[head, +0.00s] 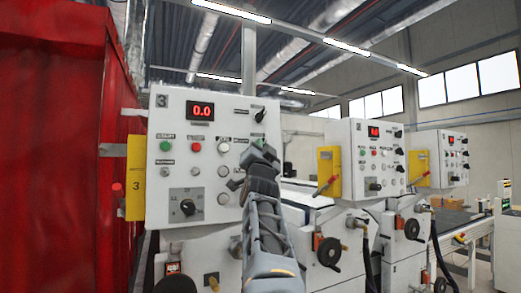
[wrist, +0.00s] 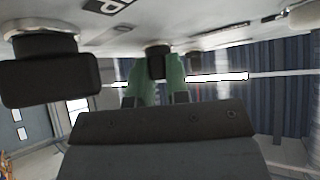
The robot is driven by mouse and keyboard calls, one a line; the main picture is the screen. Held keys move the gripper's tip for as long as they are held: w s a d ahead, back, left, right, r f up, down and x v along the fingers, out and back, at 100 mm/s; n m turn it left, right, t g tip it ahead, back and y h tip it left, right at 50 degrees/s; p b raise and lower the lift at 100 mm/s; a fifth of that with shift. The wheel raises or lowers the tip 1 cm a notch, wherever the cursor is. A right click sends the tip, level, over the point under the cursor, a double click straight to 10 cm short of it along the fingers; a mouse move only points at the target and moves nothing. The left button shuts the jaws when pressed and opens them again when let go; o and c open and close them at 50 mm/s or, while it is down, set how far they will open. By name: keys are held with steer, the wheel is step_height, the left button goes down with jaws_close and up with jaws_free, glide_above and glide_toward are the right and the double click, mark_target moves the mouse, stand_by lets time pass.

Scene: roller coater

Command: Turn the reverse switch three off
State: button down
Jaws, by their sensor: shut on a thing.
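The control panel marked 3 (head: 178,130) is a white box with a red 0.0 display, coloured buttons and black knobs. My gripper (head: 258,154) is at the panel's right side and covers part of its controls. In the wrist view, the green fingers of my gripper (wrist: 156,88) are shut on a small black switch knob (wrist: 156,62), one finger on each side. I cannot read the label at this knob, nor tell its exact angle. Another black knob (head: 259,115) sits above my gripper in the head view. A larger black knob (wrist: 50,78) is close on the left in the wrist view.
A rotary selector (head: 187,206) is at the panel's lower left. Two similar panels (head: 365,160) (head: 439,158) stand to the right. A red wall-like structure (head: 52,150) fills the left.

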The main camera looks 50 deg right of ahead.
steer(key=shift+f+n+t+y+b, duration=0.15)
steer(key=shift+n+t+y+b, duration=0.2)
steer(key=shift+n+b, duration=0.2)
steer(key=shift+s+d+r+n+t+y+p, duration=0.15)
steer(key=shift+n+t+y, duration=1.2)
steer(key=shift+n+y, duration=2.45)
steer(key=shift+s+d+n+t+y+p, duration=0.2)
steer(key=shift+n+t+y, duration=1.15)
steer(key=shift+n+y, duration=2.45)
steer(key=shift+w+d+r+n+t+y+p, duration=0.25)
steer(key=shift+n+t+y, duration=1.1)
steer(key=shift+n+y, duration=2.4)
steer(key=n+h, duration=0.1)
steer(key=n, duration=0.2)
steer(key=shift+s+a+f+h, duration=0.15)
steer(key=shift+s+h, duration=0.1)
steer(key=shift+h, duration=0.15)
steer(key=c, duration=1.1)
jaws_free()
steer(key=shift+w, duration=0.1)
steer(key=b+v, duration=0.7)
steer(key=v, duration=0.7)
